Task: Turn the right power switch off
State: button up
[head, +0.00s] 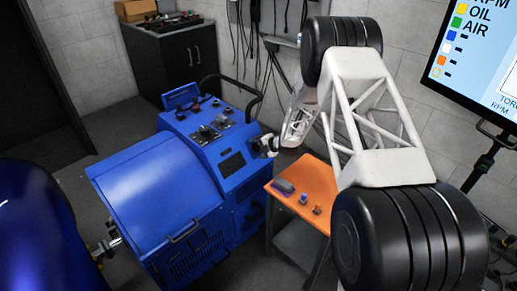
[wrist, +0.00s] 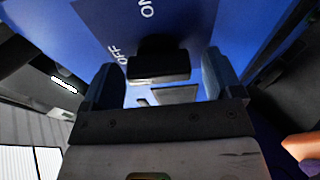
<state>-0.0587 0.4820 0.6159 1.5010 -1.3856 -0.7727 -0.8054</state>
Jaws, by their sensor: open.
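The blue dynamometer (head: 165,195) has a sloping control panel with several switches and knobs (head: 208,132). My gripper (head: 265,146) is at the right side of the machine, by the panel's right end. In the wrist view, a black switch handle (wrist: 158,62) stands out from a blue face between my open fingers (wrist: 160,76). The fingers are apart on either side of it, and contact cannot be told. White "ON" (wrist: 147,8) and "OFF" (wrist: 117,54) labels lie beside the handle. In the head view my gripper hides this switch.
An orange-topped table (head: 287,207) with small items stands right of the machine, below my arm. A black cable (head: 235,86) arches behind the panel. A dark cabinet (head: 178,62) is at the back, and a screen (head: 480,55) is at the upper right.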

jog(key=v, duration=0.7)
jog(key=shift+s+d+r, duration=0.15)
jog(key=shift+d, duration=0.1)
dwell(0.5)
